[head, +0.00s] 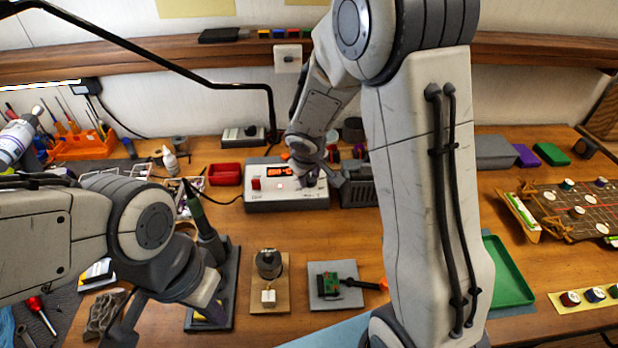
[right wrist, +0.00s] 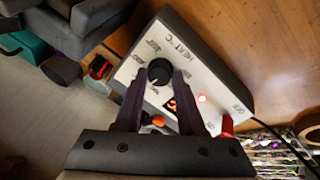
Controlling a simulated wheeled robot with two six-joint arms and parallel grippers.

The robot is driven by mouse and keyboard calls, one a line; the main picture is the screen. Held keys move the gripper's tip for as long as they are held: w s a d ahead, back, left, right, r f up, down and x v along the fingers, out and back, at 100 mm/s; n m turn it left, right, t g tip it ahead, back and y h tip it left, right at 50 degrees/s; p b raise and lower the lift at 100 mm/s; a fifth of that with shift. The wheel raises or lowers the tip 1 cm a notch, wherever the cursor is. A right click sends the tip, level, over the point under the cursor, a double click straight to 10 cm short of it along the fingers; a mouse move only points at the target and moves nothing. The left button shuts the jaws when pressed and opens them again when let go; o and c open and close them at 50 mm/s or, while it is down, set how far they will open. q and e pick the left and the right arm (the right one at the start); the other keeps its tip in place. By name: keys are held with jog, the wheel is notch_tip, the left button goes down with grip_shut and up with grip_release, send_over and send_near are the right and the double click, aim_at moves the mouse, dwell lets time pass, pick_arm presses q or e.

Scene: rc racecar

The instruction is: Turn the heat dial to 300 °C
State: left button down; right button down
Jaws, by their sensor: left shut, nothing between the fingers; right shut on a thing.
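The heat station (head: 270,201), a white-faced box with grey ends, stands at the back middle of the bench. Its orange display (head: 279,171) is lit, but I cannot read the number surely. In the right wrist view, the round black heat dial (right wrist: 160,71) sits on the white face by the "HEAT °C" lettering. My right gripper (right wrist: 163,82) is shut on the dial, one finger on each side. In the head view, my right gripper (head: 307,177) is over the station's right end and hides the dial.
A soldering iron (head: 194,206) stands in its holder near my left arm. A red tray (head: 225,174) is left of the station and a dark box (head: 358,190) is right of it. A small board (head: 337,286) and a motor-like part (head: 268,264) lie in front.

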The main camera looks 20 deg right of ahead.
jog(key=n, duration=0.3)
jog(key=shift+n, duration=0.3)
jog(key=shift+s+n, duration=0.1)
jog(key=shift+n, duration=1.4)
jog(key=c, duration=0.5)
grip_release()
jog(key=shift+r, duration=0.1)
jog(key=p+v, duration=0.2)
jog(key=v, duration=0.3)
jog(key=p+v, duration=0.2)
jog(key=v, duration=0.3)
jog(key=shift+s+d, duration=0.2)
jog(key=shift+s, duration=0.05)
